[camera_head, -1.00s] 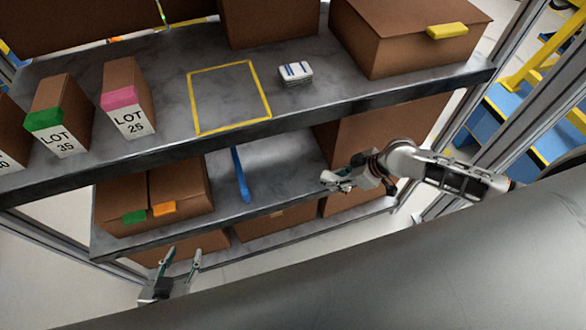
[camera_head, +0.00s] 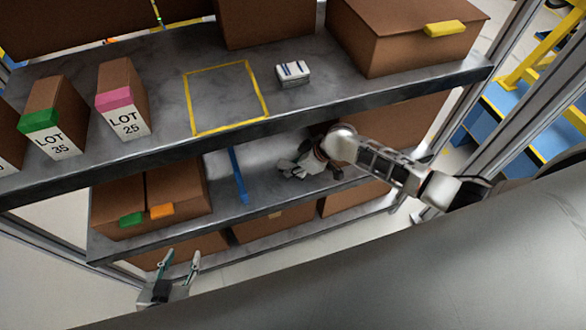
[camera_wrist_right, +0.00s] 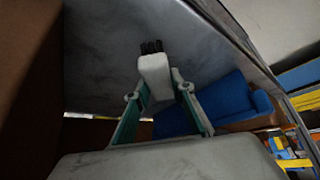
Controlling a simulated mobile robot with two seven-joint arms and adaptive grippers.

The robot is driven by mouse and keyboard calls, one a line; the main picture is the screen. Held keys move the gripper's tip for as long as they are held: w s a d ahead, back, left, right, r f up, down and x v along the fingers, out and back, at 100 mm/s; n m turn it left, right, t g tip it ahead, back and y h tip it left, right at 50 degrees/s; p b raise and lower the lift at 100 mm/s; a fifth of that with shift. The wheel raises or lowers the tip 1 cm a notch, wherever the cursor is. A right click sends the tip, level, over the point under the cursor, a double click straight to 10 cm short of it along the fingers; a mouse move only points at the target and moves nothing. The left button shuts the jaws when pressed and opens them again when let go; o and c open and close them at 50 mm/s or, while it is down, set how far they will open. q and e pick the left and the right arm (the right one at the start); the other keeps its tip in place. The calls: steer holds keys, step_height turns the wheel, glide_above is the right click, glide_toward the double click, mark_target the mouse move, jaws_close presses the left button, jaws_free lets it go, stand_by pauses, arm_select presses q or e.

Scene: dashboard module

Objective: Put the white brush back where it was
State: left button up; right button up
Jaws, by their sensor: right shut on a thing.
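The white brush (camera_wrist_right: 154,78), with dark bristles at its tip, is between the fingers of my right gripper (camera_wrist_right: 159,92) in the right wrist view. My right gripper (camera_head: 288,170) is shut on it and reaches over the middle shelf (camera_head: 266,190), to the right of the blue strip. In the head view I cannot clearly tell the brush apart from the pale fingers. My left gripper (camera_head: 183,256) is open and empty, low in front of the shelving.
A blue strip (camera_head: 238,175) lies across the middle shelf, beside boxes with green and orange tags (camera_head: 150,195). The upper shelf (camera_head: 240,125) hangs above my right gripper.

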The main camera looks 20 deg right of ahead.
arm_select(q)
steer(key=shift+f, duration=0.25)
arm_select(e)
steer(key=shift+f, duration=0.45)
steer(key=shift+f, duration=0.15)
steer(key=o, duration=1)
arm_select(q)
steer(key=shift+r, duration=0.1)
